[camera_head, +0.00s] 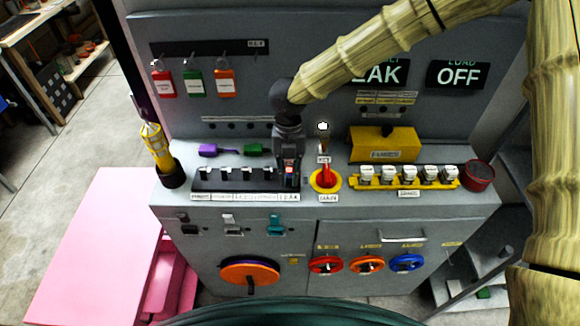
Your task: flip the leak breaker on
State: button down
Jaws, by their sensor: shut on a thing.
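A row of breakers (236,177) stands on the front ledge of the grey console, with white labels below. The rightmost is the leak breaker (290,184), with a label that reads LEAK. My gripper (289,172) points down over this breaker and is shut on its lever. The fingers hide most of the lever, so I cannot tell which way it is set. A small red patch shows between the fingers. A LEAK sign (385,74) on the back panel is partly hidden by my arm.
A red knob (325,179) on a yellow base stands just right of the gripper. A yellow rack of white pieces (408,178) and a yellow box (384,144) are further right. Green and purple items (218,150) lie behind the breakers. A LOAD OFF sign (458,75) hangs upper right.

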jog(key=shift+w+r+g+p, duration=0.2)
jog(key=shift+r+g+p, duration=0.1)
jog(key=shift+p, duration=0.4)
jog(key=g+p, duration=0.1)
jog(key=p, duration=0.1)
jog(key=shift+w+p, duration=0.3)
jog(key=shift+p, duration=0.05)
jog(key=shift+w+f+g+p, duration=0.2)
jog(key=shift+w+g+p, duration=0.1)
jog(key=shift+g+p, duration=0.65)
jog(key=c, duration=1.4)
grip_release()
notch_tip(320, 180, up, 10)
jog(key=shift+f, duration=0.1)
